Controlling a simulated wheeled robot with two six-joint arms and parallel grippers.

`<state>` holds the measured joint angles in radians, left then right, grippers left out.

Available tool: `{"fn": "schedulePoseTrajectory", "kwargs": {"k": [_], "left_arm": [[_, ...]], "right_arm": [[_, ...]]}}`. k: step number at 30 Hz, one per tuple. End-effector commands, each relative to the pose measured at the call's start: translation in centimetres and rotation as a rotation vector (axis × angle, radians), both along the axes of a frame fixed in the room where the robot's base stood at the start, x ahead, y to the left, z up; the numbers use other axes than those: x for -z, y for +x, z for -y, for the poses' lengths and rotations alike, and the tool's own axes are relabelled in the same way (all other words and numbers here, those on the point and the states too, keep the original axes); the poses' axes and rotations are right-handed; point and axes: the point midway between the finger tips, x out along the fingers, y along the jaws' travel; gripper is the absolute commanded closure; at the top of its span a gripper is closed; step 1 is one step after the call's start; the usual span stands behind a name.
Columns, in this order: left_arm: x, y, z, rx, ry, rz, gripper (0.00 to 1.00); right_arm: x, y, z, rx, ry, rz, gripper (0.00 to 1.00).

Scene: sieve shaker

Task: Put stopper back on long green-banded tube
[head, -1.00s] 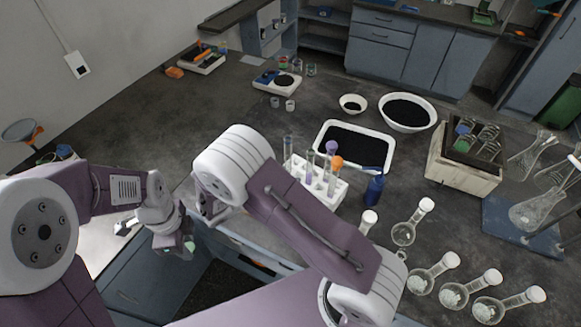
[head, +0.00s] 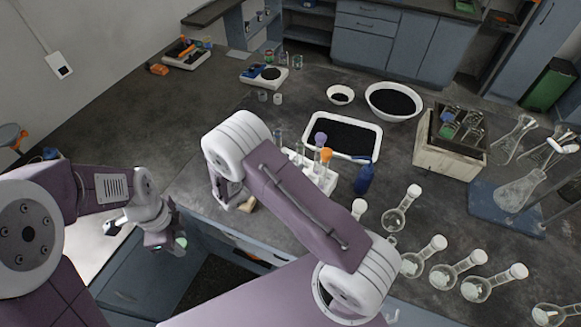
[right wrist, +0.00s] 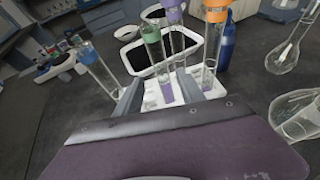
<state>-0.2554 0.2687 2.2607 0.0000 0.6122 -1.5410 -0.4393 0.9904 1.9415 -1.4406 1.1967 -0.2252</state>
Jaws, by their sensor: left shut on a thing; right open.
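In the right wrist view, a clear tube with a green band (right wrist: 152,37) near its top stands in the white rack (right wrist: 152,98). Nearby are a tube with a blue band (right wrist: 87,54), a purple-topped tube (right wrist: 173,14) and an orange-topped tube (right wrist: 214,12). My right gripper (right wrist: 170,92) is open, its fingers low in front of the tubes, with nothing visibly clamped. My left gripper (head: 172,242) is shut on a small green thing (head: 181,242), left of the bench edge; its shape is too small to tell. In the head view my right arm partly hides the rack (head: 327,182).
A dark blue bottle (head: 364,180) stands right of the rack, and a tray of black grains (head: 374,133) behind it. A wooden box (head: 447,160) is further right. The bench left of the rack is largely clear.

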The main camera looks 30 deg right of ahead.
Motion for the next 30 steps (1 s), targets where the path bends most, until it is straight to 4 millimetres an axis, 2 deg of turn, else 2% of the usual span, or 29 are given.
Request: {"fn": "schedulePoseTrajectory", "kwargs": {"k": [6,10,21,22,24,27,30], "left_arm": [[-1.6,0.0,0.0,0.000,0.000,0.000,1.00],[-1.7,0.0,0.0,0.000,0.000,0.000,1.00],[-1.6,0.0,0.0,0.000,0.000,0.000,1.00],[-1.6,0.0,0.0,0.000,0.000,0.000,1.00],[-1.6,0.0,0.0,0.000,0.000,0.000,1.00],[-1.6,0.0,0.0,0.000,0.000,0.000,1.00],[-1.6,0.0,0.0,0.000,0.000,0.000,1.00]], "right_arm": [[0.7,0.6,3.0,0.004,-0.001,-0.003,0.54],[1.6,1.3,4.3,0.004,-0.001,-0.001,0.54],[1.8,1.5,4.6,0.000,0.000,0.000,0.54],[1.8,1.5,4.6,0.000,0.000,0.000,0.57],[1.8,1.5,4.6,0.001,0.000,0.000,0.76],[1.8,1.5,4.6,0.001,0.000,0.000,1.00],[1.8,1.5,4.6,0.001,0.000,0.000,1.00]]}}
